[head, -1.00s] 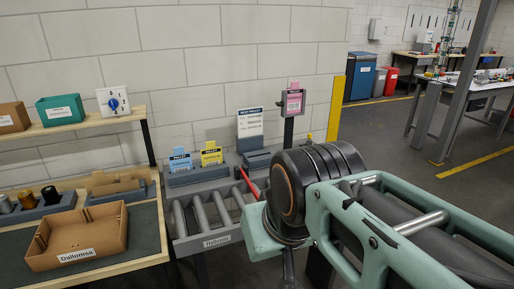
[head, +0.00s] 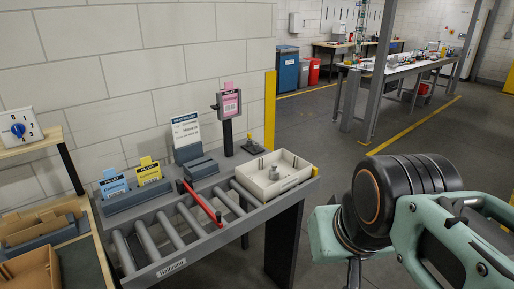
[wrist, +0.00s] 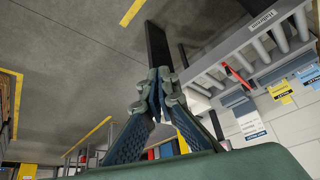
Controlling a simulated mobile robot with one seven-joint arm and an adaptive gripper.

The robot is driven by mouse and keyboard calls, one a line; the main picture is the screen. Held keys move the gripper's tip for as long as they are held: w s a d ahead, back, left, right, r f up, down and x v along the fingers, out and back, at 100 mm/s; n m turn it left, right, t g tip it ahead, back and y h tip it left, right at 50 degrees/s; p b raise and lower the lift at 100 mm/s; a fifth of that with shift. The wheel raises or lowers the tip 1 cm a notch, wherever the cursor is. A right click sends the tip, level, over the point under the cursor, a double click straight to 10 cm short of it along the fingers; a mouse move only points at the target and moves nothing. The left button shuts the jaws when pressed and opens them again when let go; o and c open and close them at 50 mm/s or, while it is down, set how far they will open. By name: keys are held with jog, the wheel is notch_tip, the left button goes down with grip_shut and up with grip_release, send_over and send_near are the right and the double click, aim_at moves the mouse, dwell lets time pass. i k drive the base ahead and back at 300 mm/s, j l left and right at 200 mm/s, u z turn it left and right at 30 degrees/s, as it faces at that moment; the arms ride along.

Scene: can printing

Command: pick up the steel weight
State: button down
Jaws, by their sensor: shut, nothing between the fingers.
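A small grey metal piece (head: 273,172), which looks like the steel weight, stands inside a cream tray (head: 297,184) at the right end of the roller conveyor in the head view. My gripper (wrist: 158,92) shows in the wrist view with its fingers closed together and nothing between them. In the head view my arm is at the lower right, to the right of the tray and apart from it; the fingers are mostly hidden there. The tray and the grey piece cannot be made out in the wrist view.
The roller conveyor (head: 172,236) has a red bar (head: 203,204) across it. Blue (head: 114,186) and yellow (head: 149,171) cards stand behind it. A yellow post (head: 270,112) rises at the wall corner. The floor (head: 335,150) right of the conveyor is open.

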aim_at(274, 172)
jog(key=i+l+z, duration=0.3)
jog(key=i, duration=0.4)
jog(key=i+l+z, duration=0.3)
jog(key=i+u, duration=0.1)
jog(key=i, duration=0.15)
